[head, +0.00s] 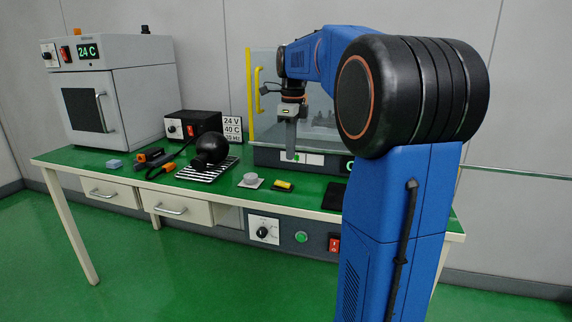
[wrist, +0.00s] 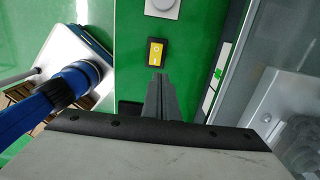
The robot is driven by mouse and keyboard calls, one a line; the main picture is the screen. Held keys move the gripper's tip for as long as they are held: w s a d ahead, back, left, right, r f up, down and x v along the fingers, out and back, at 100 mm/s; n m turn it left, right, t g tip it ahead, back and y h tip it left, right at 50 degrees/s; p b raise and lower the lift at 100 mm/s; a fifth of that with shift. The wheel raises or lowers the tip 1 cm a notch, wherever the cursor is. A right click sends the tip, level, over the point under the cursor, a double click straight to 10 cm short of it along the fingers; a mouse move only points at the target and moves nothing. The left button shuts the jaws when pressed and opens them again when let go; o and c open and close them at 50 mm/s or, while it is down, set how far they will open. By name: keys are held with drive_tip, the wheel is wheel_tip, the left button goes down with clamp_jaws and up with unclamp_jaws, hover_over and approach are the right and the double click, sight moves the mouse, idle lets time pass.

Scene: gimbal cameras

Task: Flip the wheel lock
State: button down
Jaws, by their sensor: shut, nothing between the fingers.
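No part is labelled as the wheel lock. A small yellow rocker switch in a black housing (head: 283,186) lies on the green bench top; it also shows in the wrist view (wrist: 156,51), with a light mark on its yellow face. My gripper (head: 290,157) is shut and empty, pointing down above the bench, behind and slightly right of the switch in the head view. In the wrist view my gripper's fingertips (wrist: 158,77) appear just below the switch, apart from it as far as I can tell. A red rocker (head: 334,243) sits on the bench's front panel.
A grey round knob on a plate (head: 250,181) lies beside the yellow switch. A black ball on a striped plate (head: 209,150) stands further left. A clear-fronted cabinet with a yellow handle (head: 257,90) stands close behind my gripper. A grey oven (head: 103,95) is at far left.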

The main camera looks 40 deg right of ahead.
wheel_tip(320, 180, up, 6)
drive_tip(key=shift+s+d+r, duration=0.15)
drive_tip(key=shift+s+d, duration=0.1)
drive_tip(key=shift+s, duration=0.1)
idle(0.4)
